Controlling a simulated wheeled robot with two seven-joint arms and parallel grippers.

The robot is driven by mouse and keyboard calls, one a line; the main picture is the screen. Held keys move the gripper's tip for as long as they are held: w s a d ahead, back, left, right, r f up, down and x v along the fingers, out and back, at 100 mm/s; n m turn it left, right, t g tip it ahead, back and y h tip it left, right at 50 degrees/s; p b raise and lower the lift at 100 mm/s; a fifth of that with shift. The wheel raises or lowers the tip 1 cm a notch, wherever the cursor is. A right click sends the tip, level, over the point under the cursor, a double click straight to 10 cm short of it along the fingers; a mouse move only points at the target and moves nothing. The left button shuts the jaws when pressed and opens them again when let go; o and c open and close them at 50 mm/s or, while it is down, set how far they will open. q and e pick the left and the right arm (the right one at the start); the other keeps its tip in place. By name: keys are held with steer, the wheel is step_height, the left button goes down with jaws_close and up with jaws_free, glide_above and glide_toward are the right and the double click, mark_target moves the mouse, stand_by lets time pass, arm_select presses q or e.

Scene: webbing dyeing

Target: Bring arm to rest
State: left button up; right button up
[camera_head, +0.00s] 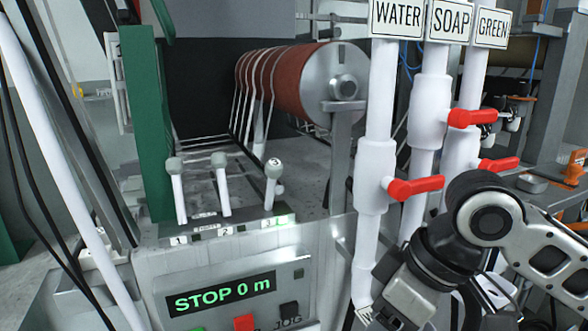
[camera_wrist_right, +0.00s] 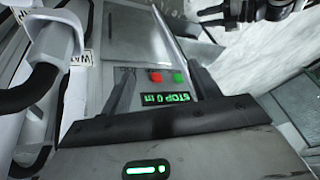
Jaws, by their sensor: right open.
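My right arm comes in from the right in the head view, in front of the white pipes, with its wrist low in the picture. In the right wrist view my right gripper (camera_wrist_right: 160,82) has its two dark fingers apart, with nothing seen between them. Beyond the fingers is the control panel (camera_head: 290,275) with its green "STOP 0 m" display (camera_head: 221,293). The display also shows in the right wrist view (camera_wrist_right: 168,99), near a red button (camera_wrist_right: 155,76) and a green button (camera_wrist_right: 178,76). My left gripper is not in view.
White pipes labelled WATER (camera_head: 397,18), SOAP (camera_head: 450,22) and GREEN (camera_head: 493,27) carry red valve handles (camera_head: 415,187) close to my right arm. Several levers (camera_head: 220,180) stand above the panel. A red-brown roller (camera_head: 290,82) wound with webbing is behind them.

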steer(key=w+a+f+m+t+y, duration=0.1)
steer(key=a+f+m+t+y, duration=0.15)
steer(key=f, duration=0.55)
steer(key=w+a+f+m+t+y, duration=0.1)
steer(key=w+a+f+m+t, duration=0.2)
steer(key=f, duration=0.6)
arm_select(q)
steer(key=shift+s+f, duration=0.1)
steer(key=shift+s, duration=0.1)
arm_select(e)
steer(key=s+d+f+m+t+h, duration=0.2)
steer(key=s+d+f+h, duration=0.3)
steer(key=s+d+f, duration=0.5)
steer(key=s+f+t, duration=0.1)
steer(key=s+f, duration=0.2)
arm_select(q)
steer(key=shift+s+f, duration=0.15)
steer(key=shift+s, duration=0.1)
arm_select(e)
steer(key=shift+m, duration=0.25)
